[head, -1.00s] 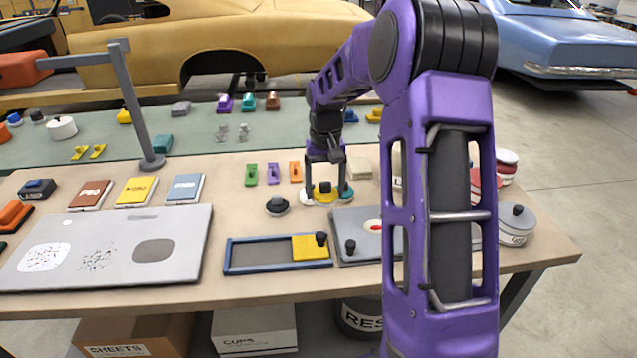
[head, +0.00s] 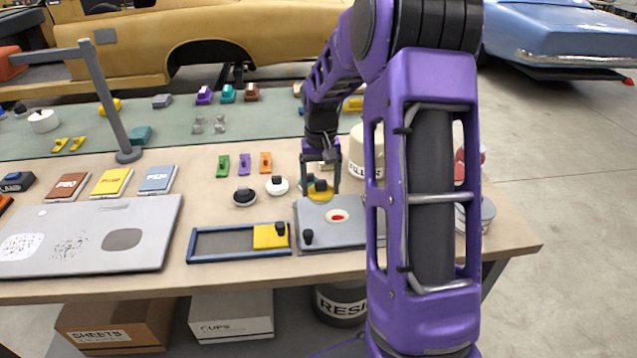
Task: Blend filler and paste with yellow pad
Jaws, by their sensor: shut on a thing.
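My gripper (head: 321,174) is shut on the yellow pad (head: 320,190), a round pad with a dark knob on top. It holds the pad at or just above the back edge of the grey mixing board (head: 322,238). On the board, in front of the pad, lies a pale patch of filler (head: 330,214) with red paste (head: 338,217) on it. The pad is apart from this patch. Part of the teal pad (head: 306,184) shows behind the yellow one. My arm hides the board's right end.
A white pad (head: 277,185) and a dark pad (head: 244,198) stand left of the gripper. A blue-framed tray (head: 218,257) with a yellow block (head: 271,236) lies left of the board. A white filler tin (head: 362,150) stands behind, partly hidden by my arm.

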